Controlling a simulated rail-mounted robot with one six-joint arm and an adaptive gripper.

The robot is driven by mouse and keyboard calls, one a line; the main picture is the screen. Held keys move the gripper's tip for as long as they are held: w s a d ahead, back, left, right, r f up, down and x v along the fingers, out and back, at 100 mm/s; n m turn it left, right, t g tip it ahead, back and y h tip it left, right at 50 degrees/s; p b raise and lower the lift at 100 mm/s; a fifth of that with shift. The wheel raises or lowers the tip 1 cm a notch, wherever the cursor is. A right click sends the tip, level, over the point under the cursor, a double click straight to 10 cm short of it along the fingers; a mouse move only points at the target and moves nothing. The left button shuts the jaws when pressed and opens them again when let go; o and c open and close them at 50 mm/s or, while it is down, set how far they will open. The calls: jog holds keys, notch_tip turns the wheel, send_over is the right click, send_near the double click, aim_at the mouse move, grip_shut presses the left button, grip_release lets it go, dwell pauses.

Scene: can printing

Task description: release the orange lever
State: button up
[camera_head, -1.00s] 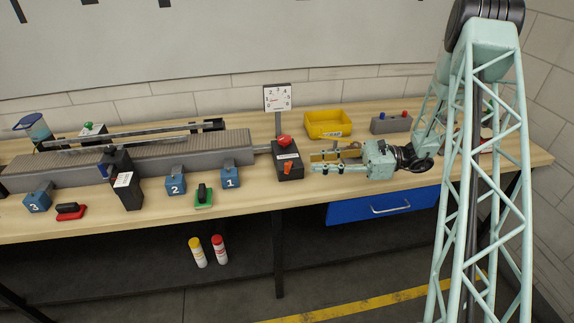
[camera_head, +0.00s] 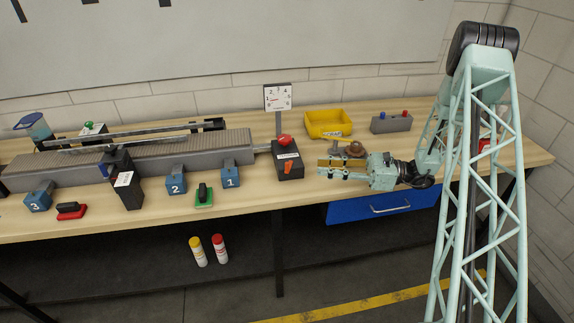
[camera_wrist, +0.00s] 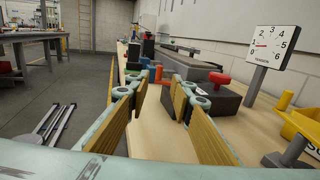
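The orange lever (camera_head: 289,168) is on the front of a black box (camera_head: 287,158) with a red knob on top, at the right end of the conveyor. In the wrist view the lever (camera_wrist: 159,74) shows ahead, between my fingertips. My gripper (camera_head: 322,168) is to the right of the box, apart from the lever. In the wrist view its yellow-padded fingers (camera_wrist: 160,90) are spread with nothing between them. The dial (camera_head: 278,97) on a post behind the box has its needle near 1.
A yellow bin (camera_head: 328,123) and a grey button box (camera_head: 391,123) stand behind my gripper. A brown round object (camera_head: 354,149) sits just behind the fingers. The blue numbered blocks (camera_head: 230,178) are left of the box.

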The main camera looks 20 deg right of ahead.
aim_at(287, 163)
jog(key=shift+x, duration=6.8)
grip_shut()
